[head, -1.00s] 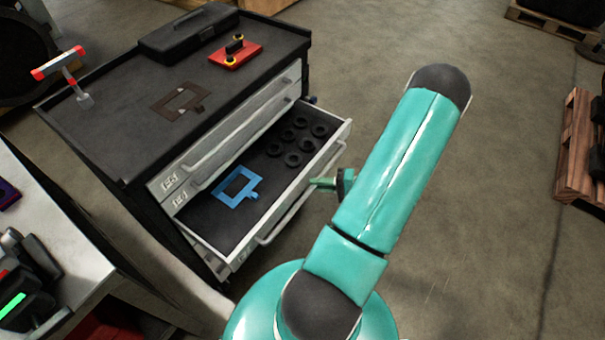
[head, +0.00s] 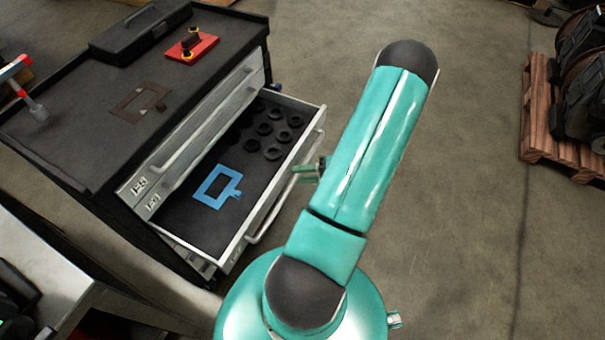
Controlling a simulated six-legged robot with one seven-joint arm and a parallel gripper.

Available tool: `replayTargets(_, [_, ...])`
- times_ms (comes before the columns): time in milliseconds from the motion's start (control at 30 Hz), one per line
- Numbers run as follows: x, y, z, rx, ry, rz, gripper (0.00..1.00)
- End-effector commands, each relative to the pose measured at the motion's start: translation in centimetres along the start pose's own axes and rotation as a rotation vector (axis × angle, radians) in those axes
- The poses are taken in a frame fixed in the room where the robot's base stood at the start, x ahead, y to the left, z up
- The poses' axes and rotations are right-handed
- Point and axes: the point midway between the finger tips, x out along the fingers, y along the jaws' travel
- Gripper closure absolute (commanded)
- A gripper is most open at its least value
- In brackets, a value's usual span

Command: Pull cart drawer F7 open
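The cart (head: 65,115) stands at the left with a dark top. Its lower drawer (head: 185,227) is pulled well out from the cart face, and its label is too small to read. A handle bar (head: 262,225) runs along its front. Inside lie a blue frame-shaped piece (head: 203,194) and several black rings (head: 274,153). The drawers above it are shut. My gripper (head: 304,171) is at the far part of the open drawer's front, near the handle. My arm hides much of it, so its grip on the handle cannot be made out.
The cart top holds a black toolbox (head: 140,32), a red plate with fittings (head: 192,47), a brown frame (head: 140,103) and a red-and-grey tool (head: 30,100). A grey bench (head: 45,265) is at lower left. A wooden pallet (head: 540,125) stands right. The floor between is clear.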

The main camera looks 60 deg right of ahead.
Motion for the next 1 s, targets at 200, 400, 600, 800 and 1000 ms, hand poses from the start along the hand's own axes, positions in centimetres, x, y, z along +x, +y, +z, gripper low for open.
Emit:
replayTargets(200, [-0.6, 0.0, 0.0, 0.0, 0.002, 0.0, 0.65])
replayTargets(400, [-3.8, 0.1, -0.1, -0.002, 0.004, 0.002, 0.65])
replayTargets(600, [-8.3, 0.1, -0.1, -0.002, 0.004, 0.002, 0.65])
replayTargets(800, [-12.1, 0.0, -0.1, -0.001, 0.003, 0.001, 0.65])
replayTargets(1000, [-13.8, 0.0, 0.0, 0.0, 0.001, 0.0, 0.65])
